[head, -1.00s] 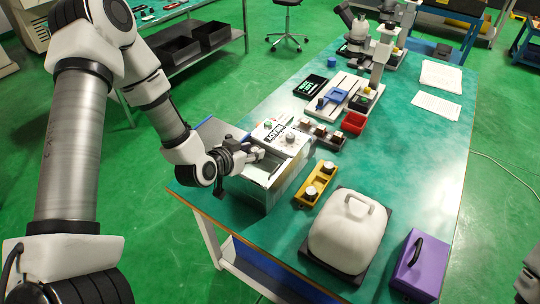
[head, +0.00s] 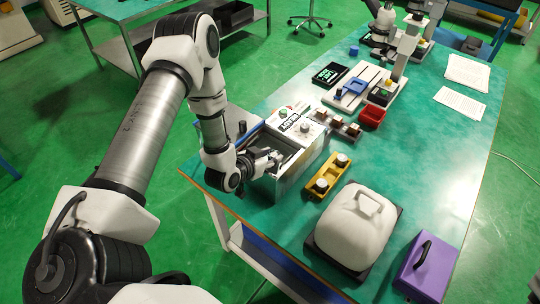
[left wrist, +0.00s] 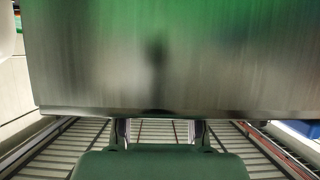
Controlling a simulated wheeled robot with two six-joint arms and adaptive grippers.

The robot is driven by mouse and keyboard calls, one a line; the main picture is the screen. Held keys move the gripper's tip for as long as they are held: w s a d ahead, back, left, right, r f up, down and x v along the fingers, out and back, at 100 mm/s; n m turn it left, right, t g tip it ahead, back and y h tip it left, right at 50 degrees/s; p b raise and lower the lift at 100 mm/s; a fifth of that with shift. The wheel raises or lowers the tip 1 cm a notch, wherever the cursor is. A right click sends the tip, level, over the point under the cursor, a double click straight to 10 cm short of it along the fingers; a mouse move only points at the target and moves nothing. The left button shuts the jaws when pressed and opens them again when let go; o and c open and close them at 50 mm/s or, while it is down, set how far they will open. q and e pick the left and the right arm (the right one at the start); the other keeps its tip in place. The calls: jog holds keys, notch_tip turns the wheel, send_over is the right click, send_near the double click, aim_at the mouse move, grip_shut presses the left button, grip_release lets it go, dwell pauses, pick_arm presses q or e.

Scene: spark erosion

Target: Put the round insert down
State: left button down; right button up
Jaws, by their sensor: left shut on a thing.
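My left gripper (head: 271,160) reaches from the left over the open tank of a white and grey box (head: 291,168) with a control panel. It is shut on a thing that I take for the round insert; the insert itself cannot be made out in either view. In the left wrist view my two fingers (left wrist: 159,133) stand low in the picture, above a slatted metal floor (left wrist: 60,150). A broad metal wall (left wrist: 160,60) fills the upper part. I cannot tell whether the held thing touches the floor. My right gripper is not in view.
A yellow holder (head: 327,177) with two round metal pieces stands right of the box. A white domed cover (head: 352,228) and a purple case (head: 427,265) stand nearer. A red bin (head: 372,117) and a row of small blocks (head: 337,124) lie behind.

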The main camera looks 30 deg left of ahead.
pick_arm(q)
jog(key=shift+f, duration=0.2)
jog(key=c, duration=1)
grip_release()
jog(key=shift+w, duration=0.15)
jog(key=shift+r, duration=0.35)
jog(key=d+v, duration=0.1)
jog(key=v, duration=1.1)
jog(key=s+d+f+g, duration=0.2)
jog(key=s+f+g, duration=0.2)
jog(key=s+f, duration=0.1)
jog(key=s+d+f+n+g, duration=0.1)
jog(key=s+d+f+g, duration=0.2)
jog(key=s, duration=0.4)
jog(key=s+d+f+g, duration=0.3)
jog(key=s+f+g, duration=0.2)
jog(key=s+f, duration=0.1)
jog(key=shift+f+y, duration=0.4)
jog(key=shift+f, duration=0.35)
